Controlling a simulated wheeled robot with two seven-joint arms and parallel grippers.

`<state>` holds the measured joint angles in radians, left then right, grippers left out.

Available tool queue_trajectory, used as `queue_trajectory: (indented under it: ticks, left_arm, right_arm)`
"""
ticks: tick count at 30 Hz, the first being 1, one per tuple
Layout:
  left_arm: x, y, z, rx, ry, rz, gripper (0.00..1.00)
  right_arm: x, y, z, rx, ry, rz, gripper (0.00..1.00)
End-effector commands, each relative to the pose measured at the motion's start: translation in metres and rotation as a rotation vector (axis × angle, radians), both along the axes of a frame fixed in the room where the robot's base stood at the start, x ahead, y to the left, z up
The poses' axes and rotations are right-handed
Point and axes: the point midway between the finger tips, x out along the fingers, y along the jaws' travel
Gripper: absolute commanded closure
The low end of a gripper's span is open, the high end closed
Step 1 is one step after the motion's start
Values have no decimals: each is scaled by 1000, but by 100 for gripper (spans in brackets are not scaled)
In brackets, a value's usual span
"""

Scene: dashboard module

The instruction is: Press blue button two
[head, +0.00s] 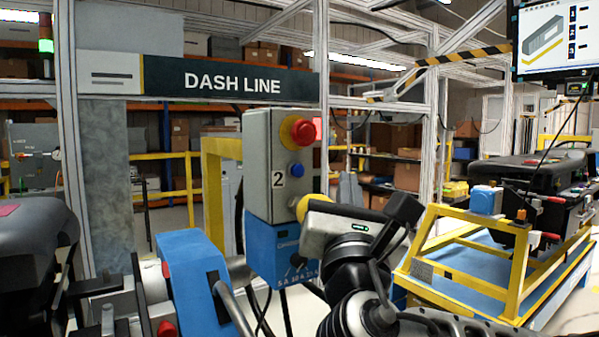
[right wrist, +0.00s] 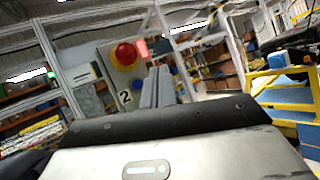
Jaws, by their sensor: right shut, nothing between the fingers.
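A grey control box (head: 262,150) stands upright near the middle of the head view. It carries a red knob (head: 299,132) on yellow, a blue button (head: 297,170) below it, and a label "2" (head: 278,180). The blue button is unobstructed in the head view. My right gripper (head: 349,188) is right of the box, with its grey fingers together and empty, apart from the button in the picture. In the right wrist view, the shut fingers (right wrist: 158,85) point forward just right of the blue button (right wrist: 137,85) and the red knob (right wrist: 125,54). My left gripper is not visible.
A blue unit (head: 275,255) sits under the control box. A yellow-framed cart (head: 450,275) with a dark dashboard module (head: 530,173) stands at right. A blue fixture (head: 195,275) is at lower left. A yellow post (head: 213,195) stands behind the box.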

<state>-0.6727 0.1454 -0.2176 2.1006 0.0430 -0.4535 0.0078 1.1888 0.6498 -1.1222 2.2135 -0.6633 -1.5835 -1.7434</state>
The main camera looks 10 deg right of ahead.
Motion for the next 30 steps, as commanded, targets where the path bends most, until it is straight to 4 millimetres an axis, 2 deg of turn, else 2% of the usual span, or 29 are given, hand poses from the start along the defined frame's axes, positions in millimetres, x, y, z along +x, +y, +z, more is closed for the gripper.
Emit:
queue_trajectory:
  ticks: [13, 30]
  left_arm:
    - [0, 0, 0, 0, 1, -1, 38]
    - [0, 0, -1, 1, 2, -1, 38]
  right_arm:
    - [7, 3, 0, 2, 0, 1, 100]
    - [74, 27, 0, 4, 1, 1, 100]
